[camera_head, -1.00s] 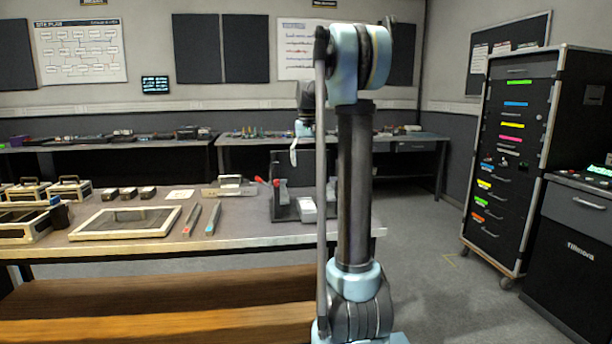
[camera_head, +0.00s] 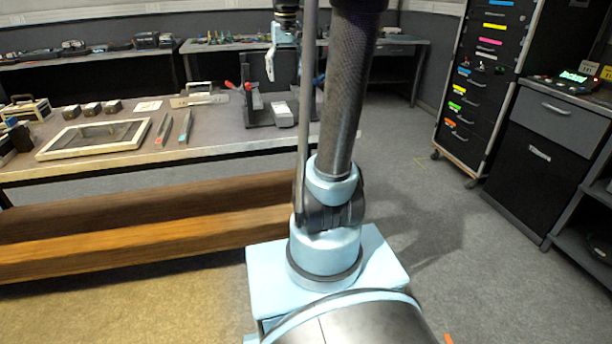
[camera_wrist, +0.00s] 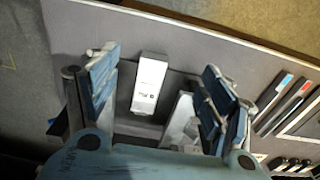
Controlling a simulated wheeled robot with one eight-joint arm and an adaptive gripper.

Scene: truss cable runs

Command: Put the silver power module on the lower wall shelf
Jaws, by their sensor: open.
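The silver power module (camera_head: 282,113) looks like a pale block at the right part of the workbench, beside a dark upright fixture. In the wrist view the silver block (camera_wrist: 150,83) lies between my open fingers, with small dark print on its face. My gripper (camera_head: 270,68) hangs above the bench near the module, pointing down. In the wrist view my gripper (camera_wrist: 155,95) has its fingers wide apart, and nothing is clamped between them. I cannot make out the lower wall shelf for certain in either view.
The workbench (camera_head: 215,135) also holds a framed panel (camera_head: 97,138), two slim tools (camera_head: 174,128) and several small boxes. The dark fixture (camera_head: 252,103) has red handles. A wooden bench (camera_head: 150,225) stands in front. A black drawer cabinet (camera_head: 490,70) stands right, with open floor before it.

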